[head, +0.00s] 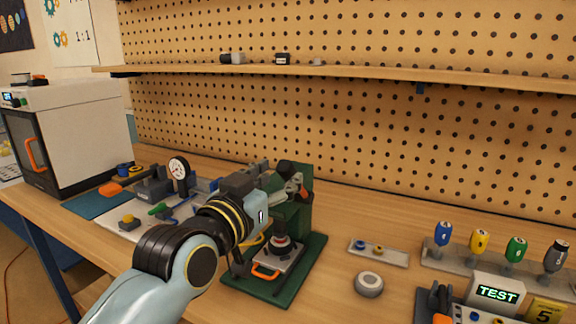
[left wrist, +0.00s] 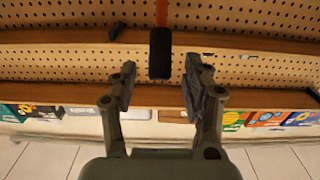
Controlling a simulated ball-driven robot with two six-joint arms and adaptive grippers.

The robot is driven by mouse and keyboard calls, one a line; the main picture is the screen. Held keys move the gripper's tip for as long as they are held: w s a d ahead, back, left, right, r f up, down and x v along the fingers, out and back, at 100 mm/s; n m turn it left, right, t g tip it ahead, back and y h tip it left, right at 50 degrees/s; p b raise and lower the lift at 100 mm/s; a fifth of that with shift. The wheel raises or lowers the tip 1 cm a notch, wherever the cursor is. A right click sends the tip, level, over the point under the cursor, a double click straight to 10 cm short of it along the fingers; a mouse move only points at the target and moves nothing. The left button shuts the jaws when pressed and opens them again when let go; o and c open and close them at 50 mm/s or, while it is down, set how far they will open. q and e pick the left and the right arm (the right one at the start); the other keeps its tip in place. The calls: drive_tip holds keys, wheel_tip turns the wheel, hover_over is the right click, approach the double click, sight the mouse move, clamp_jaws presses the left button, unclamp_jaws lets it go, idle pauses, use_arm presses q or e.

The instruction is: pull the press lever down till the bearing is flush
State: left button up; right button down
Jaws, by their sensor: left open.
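The green press (head: 305,215) stands on its green base at the middle of the bench. Its lever shows in the left wrist view as a black grip (left wrist: 160,53) on an orange-red rod. In the head view my left gripper (head: 294,188) is in front of the upper press and hides much of it, so the lever is hard to make out there. My left gripper (left wrist: 160,88) is open and empty. The grip appears centred just beyond its fingertips, with no contact visible. Under the ram is a small round stack (head: 281,242); whether the bearing is flush cannot be told.
An orange-handled plate (head: 265,271) lies on the press base. To the right are a small tray (head: 378,252), a grey ring (head: 368,284), a rack of coloured drivers (head: 500,258) and a TEST box (head: 497,294). A dial gauge (head: 179,168) stands left. A shelf (head: 350,72) crosses the pegboard.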

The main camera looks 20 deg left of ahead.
sight(282, 175)
use_arm(q)
drive_tip(key=shift+w+p, duration=0.3)
drive_tip(key=shift+w, duration=1.95)
clamp_jaws()
